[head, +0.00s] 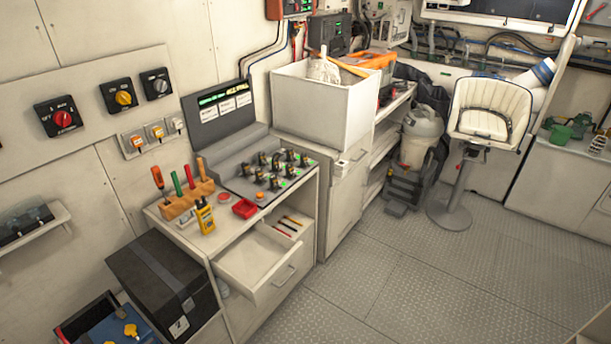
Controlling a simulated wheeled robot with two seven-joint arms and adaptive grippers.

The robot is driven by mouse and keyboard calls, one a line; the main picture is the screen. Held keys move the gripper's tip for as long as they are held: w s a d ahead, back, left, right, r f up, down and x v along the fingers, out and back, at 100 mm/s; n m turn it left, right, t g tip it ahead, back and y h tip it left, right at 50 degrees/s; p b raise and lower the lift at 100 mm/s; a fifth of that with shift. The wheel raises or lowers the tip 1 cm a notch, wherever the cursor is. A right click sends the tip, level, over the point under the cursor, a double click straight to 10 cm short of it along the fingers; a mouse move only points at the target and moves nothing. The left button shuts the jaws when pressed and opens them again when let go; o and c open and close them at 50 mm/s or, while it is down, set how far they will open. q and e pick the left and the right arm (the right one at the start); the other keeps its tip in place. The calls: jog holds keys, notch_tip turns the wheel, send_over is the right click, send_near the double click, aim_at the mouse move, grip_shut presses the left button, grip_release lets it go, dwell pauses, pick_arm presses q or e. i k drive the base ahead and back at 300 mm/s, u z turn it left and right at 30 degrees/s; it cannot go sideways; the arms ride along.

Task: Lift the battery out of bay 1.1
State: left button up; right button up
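A grey charging station (240,185) stands on the white cabinet at the centre left, with several small black batteries (275,179) upright in its bays. Small green lights show among them. The bay labels are too small to read, so I cannot tell which is bay 1.1. A raised dark panel (222,113) behind has a screen with green lettering. Neither of my grippers is in view.
A rack of screwdrivers (187,201), a yellow meter (205,216) and a red tray (245,208) sit in front of the station. An open drawer (255,262) juts out below. A black case (165,284) stands at lower left. The grey floor (420,290) at right is clear.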

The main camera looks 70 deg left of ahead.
aim_at(274, 178)
jog(key=u, duration=0.4)
jog(key=i, duration=1.7)
jog(key=u, duration=1.75)
jog(key=i, duration=0.9)
jog(key=u, duration=0.85)
